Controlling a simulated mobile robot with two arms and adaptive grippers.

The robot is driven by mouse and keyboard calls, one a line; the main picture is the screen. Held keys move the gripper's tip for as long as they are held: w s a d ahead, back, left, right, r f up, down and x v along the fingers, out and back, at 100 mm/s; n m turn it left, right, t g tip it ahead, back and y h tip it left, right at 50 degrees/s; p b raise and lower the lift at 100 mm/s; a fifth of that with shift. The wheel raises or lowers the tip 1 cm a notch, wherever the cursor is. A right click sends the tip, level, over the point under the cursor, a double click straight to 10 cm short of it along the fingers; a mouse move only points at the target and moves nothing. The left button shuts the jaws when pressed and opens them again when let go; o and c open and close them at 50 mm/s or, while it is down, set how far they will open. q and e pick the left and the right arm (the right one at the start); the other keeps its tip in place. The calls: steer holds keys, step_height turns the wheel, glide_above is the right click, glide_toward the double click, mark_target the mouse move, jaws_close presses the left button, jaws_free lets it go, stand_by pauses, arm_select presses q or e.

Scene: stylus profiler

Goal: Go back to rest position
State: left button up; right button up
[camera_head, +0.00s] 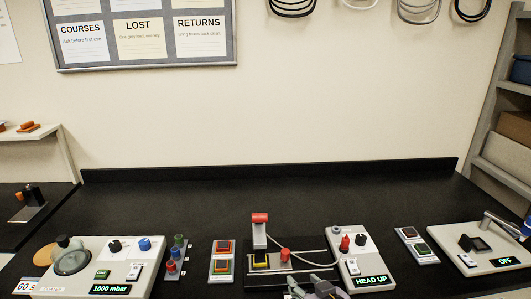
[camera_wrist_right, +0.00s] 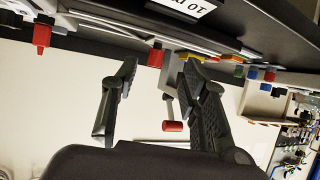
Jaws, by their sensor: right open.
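My right gripper (camera_head: 315,289) shows at the bottom centre of the head view, in front of the profiler stage with its red-topped post (camera_head: 260,232). In the right wrist view my right gripper (camera_wrist_right: 160,70) has its two dark fingers spread apart. Nothing is held between them; a red-ended part (camera_wrist_right: 173,126) shows in the background beyond the gap. The right wrist view looks upside down. My left gripper is in neither view.
The black bench carries a control box reading HEAD UP (camera_head: 371,281), a box reading 1000 mbar (camera_head: 110,289) at left, and a box reading OFF (camera_head: 504,261) at right. Small button trays (camera_head: 222,259) stand between them. The back of the bench (camera_head: 270,195) is clear.

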steer(key=s+d+f+g+h, duration=0.1)
steer(key=s+d+f+g, duration=0.25)
steer(key=s, duration=0.65)
steer(key=s+d+f+m+g+h, duration=0.1)
steer(key=s+d+f+g, duration=0.2)
steer(key=s, duration=0.7)
steer(key=s+d+f+g+h, duration=0.1)
steer(key=s+d+f+g, duration=0.15)
steer(key=s+f, duration=0.45)
steer(key=s+f+g, duration=0.1)
steer(key=s+f, duration=0.2)
steer(key=f, duration=2)
steer(key=s+d+f+g, duration=0.1)
steer(key=s+d+f, duration=0.2)
steer(key=s+f, duration=1.4)
